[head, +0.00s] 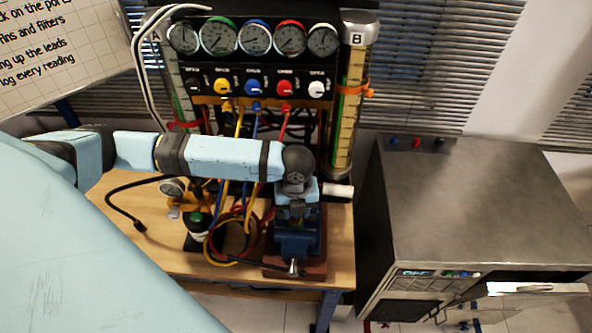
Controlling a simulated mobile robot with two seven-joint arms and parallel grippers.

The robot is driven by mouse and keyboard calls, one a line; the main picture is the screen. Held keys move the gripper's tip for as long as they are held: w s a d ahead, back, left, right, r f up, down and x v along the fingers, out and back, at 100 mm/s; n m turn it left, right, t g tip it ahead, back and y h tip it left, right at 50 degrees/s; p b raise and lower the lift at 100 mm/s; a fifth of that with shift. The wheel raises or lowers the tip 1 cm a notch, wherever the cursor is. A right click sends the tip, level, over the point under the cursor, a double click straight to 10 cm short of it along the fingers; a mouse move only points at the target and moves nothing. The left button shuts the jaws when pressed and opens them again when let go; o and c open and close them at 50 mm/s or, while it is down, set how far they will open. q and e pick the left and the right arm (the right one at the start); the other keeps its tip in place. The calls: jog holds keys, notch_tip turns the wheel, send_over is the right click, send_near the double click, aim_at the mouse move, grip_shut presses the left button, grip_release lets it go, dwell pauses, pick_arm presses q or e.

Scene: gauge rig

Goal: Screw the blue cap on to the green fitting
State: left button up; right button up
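My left arm reaches in from the left, and my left gripper (297,208) points down just above the blue vise (298,243) on the wooden bench. The arm and wrist cover most of what is between the fingers, so I cannot tell whether they are open or shut on something. I cannot make out the blue cap or the green fitting; either may be hidden at the gripper and vise jaws. My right gripper is not in view.
Behind the arm stands a gauge panel (252,62) with coloured knobs and hoses. Coiled hoses (240,232) and a green-topped jar (197,226) are left of the vise. A grey cabinet (480,200) stands right of the bench (160,240). The bench's front left is mostly clear.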

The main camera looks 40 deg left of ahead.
pick_arm(q)
jog(key=n, duration=0.6)
grip_shut()
jog(key=m, duration=0.3)
jog(key=shift+m, duration=1)
jog(key=shift+m, duration=1.3)
jog(key=o, duration=0.6)
grip_release()
